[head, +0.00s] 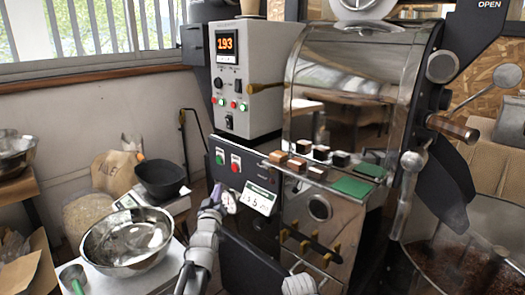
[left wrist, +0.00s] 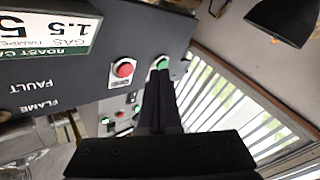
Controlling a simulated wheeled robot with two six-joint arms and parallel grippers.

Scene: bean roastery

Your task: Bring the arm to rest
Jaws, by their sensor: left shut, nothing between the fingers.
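My left gripper (head: 216,192) is raised in front of the roaster's black control panel, just below its green button (head: 219,156) and red button (head: 236,163). In the left wrist view its dark fingers (left wrist: 160,78) lie together, shut and empty. Their tips overlap the view of the green button (left wrist: 161,62), with the red button (left wrist: 123,69) beside it. I cannot tell whether the tips touch the panel.
The steel roaster (head: 350,75) stands close ahead, with a label card (head: 259,198) on its panel and small blocks on its ledge. A white table (head: 100,283) at left holds a steel bowl (head: 127,240) and a black bowl (head: 160,178). A round cooling tray lies at right.

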